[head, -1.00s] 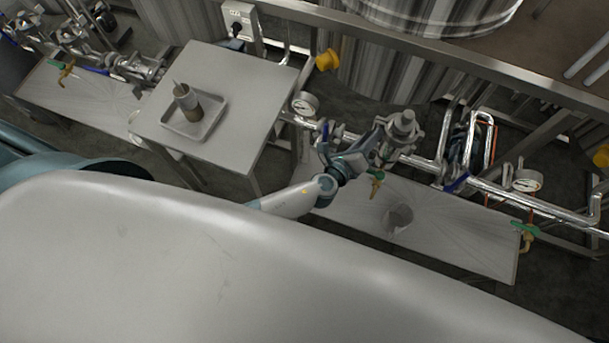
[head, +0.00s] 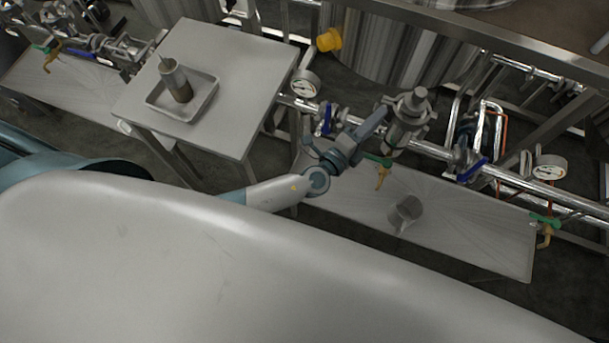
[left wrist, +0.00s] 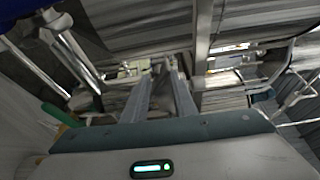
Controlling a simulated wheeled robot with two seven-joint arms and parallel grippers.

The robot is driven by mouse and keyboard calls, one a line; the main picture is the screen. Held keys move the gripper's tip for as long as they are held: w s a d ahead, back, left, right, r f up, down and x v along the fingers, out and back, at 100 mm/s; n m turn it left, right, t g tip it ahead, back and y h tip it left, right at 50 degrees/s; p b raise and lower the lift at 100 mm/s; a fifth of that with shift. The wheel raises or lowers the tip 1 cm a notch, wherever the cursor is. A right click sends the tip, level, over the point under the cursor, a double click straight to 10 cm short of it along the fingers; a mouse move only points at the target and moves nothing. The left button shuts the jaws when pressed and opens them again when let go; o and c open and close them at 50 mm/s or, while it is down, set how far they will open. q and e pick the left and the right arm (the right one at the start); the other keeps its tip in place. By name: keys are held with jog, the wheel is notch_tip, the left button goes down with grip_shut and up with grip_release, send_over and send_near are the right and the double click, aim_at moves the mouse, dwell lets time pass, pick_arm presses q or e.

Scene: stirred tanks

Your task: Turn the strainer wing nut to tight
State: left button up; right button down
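The strainer (head: 408,118) is a grey metal body with a knobbed cap, upright on the pipe line right of centre in the head view. Its wing nut is too small to make out clearly. My left gripper (head: 376,120) is just left of the strainer, fingers pointing up and right toward it; I cannot tell if they touch it. In the left wrist view my left gripper (left wrist: 163,76) shows two grey fingers with a narrow gap between them. Nothing is clearly held. My right gripper is not in view.
A steel table (head: 235,75) with a tray (head: 207,104) and a brown bottle (head: 177,82) stands at left. A grey cup (head: 406,212) sits on the low bench (head: 470,232). Pressure gauges (head: 305,84), blue-handled valves (head: 472,168) and a green-handled tap (head: 380,165) crowd the pipes.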

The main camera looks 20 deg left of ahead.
pick_arm(q)
jog(key=b+v, duration=0.6)
jog(key=v, duration=1.1)
jog(key=a+f+n+g+y, duration=0.1)
jog(key=a+f, duration=0.3)
jog(key=f, duration=0.6)
jog(key=w+a+f+n+g+y, duration=0.1)
jog(key=a+f+n+g+y, duration=0.1)
jog(key=f, duration=0.8)
jog(key=shift+a+f+n+g+y, duration=0.3)
jog(key=shift+a+n+g, duration=0.3)
jog(key=shift+a+n, duration=0.25)
jog(key=shift+w, duration=0.1)
jog(key=shift+o, duration=0.9)
jog(key=shift+d, duration=0.1)
